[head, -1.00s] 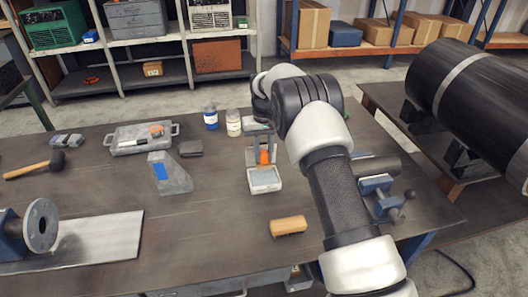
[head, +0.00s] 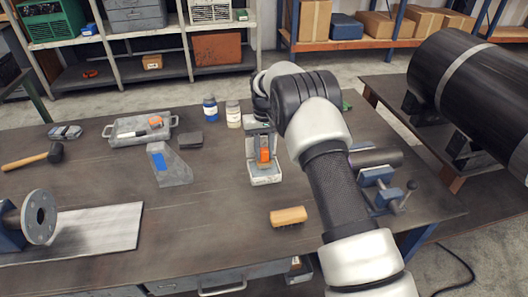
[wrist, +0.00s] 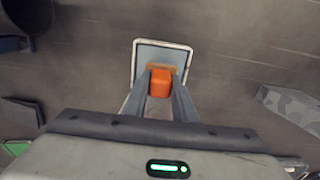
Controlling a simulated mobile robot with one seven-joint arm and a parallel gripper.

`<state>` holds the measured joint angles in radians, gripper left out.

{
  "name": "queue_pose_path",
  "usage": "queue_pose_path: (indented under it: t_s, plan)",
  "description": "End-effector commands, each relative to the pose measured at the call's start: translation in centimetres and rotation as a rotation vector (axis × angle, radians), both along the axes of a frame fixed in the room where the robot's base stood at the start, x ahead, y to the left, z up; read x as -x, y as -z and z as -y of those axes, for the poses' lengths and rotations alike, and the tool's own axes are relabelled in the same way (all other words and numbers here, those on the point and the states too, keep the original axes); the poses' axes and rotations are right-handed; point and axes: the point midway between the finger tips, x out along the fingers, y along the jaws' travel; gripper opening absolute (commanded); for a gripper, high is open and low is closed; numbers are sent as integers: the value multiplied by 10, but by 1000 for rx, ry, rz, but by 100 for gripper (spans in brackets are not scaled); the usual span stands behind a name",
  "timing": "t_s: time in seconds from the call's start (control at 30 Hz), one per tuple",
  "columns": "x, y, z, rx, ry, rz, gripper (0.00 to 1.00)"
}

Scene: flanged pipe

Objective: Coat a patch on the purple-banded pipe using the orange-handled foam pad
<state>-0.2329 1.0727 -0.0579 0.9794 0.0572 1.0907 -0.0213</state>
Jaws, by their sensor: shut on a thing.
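My gripper (head: 263,157) is shut on the orange handle (head: 264,154) of the foam pad. In the wrist view, the fingers (wrist: 160,88) grip the orange handle (wrist: 160,80), with a tan strip (wrist: 163,67) just beyond it. The pad is over or in a pale-rimmed shallow tray (head: 266,180), also in the wrist view (wrist: 165,43). I cannot tell whether it touches the tray's bottom. A dark pipe (head: 382,158) lies in a blue vise (head: 377,176) at the right, partly behind my arm. A faint purplish tint (head: 361,147) shows near its left end.
A wooden brush (head: 288,216) lies in front. A grey angled block (head: 170,170), a grey tray (head: 118,138) with an orange-topped item, two bottles (head: 210,112) and a hammer (head: 40,157) are left. A large black pipe (head: 480,90) rests at the right.

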Motion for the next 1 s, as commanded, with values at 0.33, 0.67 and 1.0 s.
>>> queue_pose_path:
  t_s: [0.33, 0.67, 1.0]
  plan:
    - [0, 3, 0, 0, 0, 0, 7]
    - [0, 7, 0, 0, 0, 0, 7]
    - [0, 11, 0, 0, 0, 0, 7]
